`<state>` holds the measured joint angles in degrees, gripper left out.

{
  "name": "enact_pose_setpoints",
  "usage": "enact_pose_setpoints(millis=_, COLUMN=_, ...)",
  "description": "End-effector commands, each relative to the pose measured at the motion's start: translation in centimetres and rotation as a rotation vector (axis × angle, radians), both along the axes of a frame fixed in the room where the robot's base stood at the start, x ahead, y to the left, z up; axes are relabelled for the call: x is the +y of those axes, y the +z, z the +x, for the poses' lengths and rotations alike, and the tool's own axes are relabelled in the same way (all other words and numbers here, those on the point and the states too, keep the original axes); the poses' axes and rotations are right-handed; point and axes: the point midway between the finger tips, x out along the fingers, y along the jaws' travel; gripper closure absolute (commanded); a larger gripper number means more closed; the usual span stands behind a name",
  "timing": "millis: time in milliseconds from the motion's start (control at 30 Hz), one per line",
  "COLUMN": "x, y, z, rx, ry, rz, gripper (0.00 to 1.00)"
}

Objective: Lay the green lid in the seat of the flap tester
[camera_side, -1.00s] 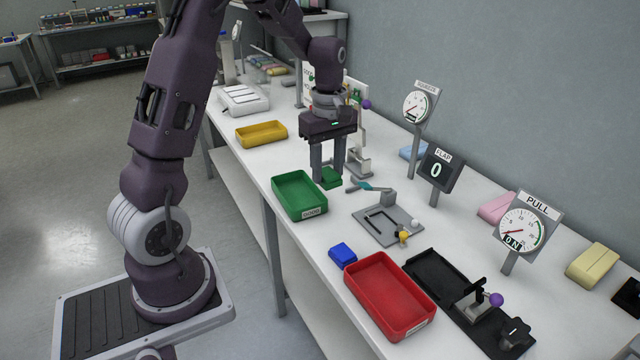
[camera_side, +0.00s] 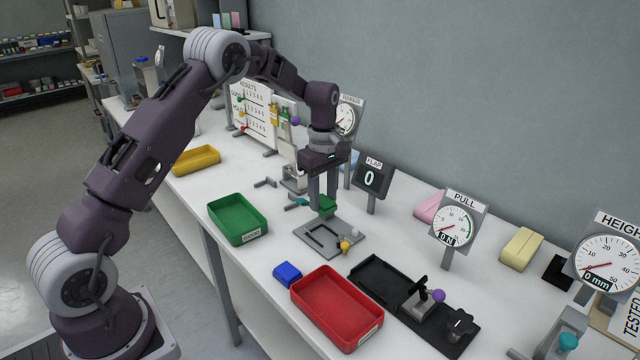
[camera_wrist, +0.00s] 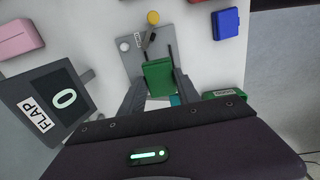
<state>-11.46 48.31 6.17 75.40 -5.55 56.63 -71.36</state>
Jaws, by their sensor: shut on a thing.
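The green lid (camera_side: 327,207) is held between the two fingers of my gripper (camera_side: 323,203). It also shows in the wrist view (camera_wrist: 160,78). The flap tester is a grey plate (camera_side: 318,236) with dark angled seat edges, a yellow knob (camera_side: 345,246) and a white ball (camera_side: 355,233). In the side view the lid is at the plate's far end. In the wrist view it overlaps the near part of the plate (camera_wrist: 132,65) and hides some of the seat. I cannot tell how high it is above the plate. The tester's display (camera_side: 372,178) reads 0.
A green tray (camera_side: 210,212) is left of the tester. A blue block (camera_side: 288,274) and a red tray (camera_side: 295,297) are in front. A black fixture (camera_side: 366,277) with a purple knob is at the right. A teal-ended tool (camera_side: 298,203) lies close to the gripper.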

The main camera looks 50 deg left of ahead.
Motion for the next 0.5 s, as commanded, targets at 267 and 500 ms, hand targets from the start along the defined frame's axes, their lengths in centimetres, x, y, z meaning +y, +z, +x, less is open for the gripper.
enact_pose_setpoints(millis=267, x=0.0, y=-3.7, z=-0.1, rx=0.003, ry=0.0, rz=0.0, gripper=0.99)
enact_pose_setpoints(millis=500, x=0.0, y=-7.0, z=-0.1, rx=0.002, ry=0.0, rz=0.0, gripper=0.99)
